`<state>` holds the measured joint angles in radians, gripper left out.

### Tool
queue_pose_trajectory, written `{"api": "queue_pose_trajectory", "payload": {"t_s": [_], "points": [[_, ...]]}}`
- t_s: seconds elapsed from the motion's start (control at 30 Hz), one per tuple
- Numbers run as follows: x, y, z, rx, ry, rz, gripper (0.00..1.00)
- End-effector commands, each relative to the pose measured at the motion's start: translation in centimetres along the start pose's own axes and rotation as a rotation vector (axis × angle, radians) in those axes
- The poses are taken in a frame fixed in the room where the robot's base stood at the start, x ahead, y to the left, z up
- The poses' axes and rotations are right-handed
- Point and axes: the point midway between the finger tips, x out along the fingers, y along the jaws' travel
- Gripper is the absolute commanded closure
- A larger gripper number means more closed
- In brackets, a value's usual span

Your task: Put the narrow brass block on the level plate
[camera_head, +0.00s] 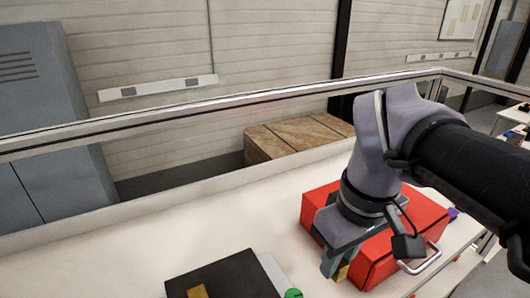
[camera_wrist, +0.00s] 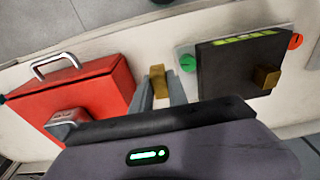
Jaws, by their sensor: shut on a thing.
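My gripper (camera_wrist: 160,92) is shut on a narrow brass block (camera_wrist: 157,80), which stands up between the two fingers. In the head view the gripper (camera_head: 338,262) is low over the bench, in front of the red case, with the brass block (camera_head: 341,272) partly hidden by a finger. A dark plate (camera_wrist: 225,70) lies on a light grey base to the right of my gripper in the wrist view; it also shows in the head view (camera_head: 232,272). A second brass block (camera_wrist: 267,77) sits on the dark plate near its edge.
A red case (camera_wrist: 85,95) with a metal handle is close beside my gripper. A green knob (camera_wrist: 187,62) and a red knob (camera_wrist: 296,41) flank the dark plate. The white bench (camera_head: 130,245) is clear at left. A rail (camera_head: 250,97) runs behind it.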

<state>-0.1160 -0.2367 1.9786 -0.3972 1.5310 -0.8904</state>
Motion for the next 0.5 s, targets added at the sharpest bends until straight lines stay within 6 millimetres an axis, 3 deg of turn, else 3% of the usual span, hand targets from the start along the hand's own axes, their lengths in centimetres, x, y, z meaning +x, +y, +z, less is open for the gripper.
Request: {"api": "queue_pose_trajectory", "payload": {"t_s": [0.3, 0.5], "points": [[1.5, -9.0, -5.5, -0.011, -0.003, -0.002, 1.00], [2.1, -12.0, -7.4, -0.003, -0.001, -0.001, 1.00]]}}
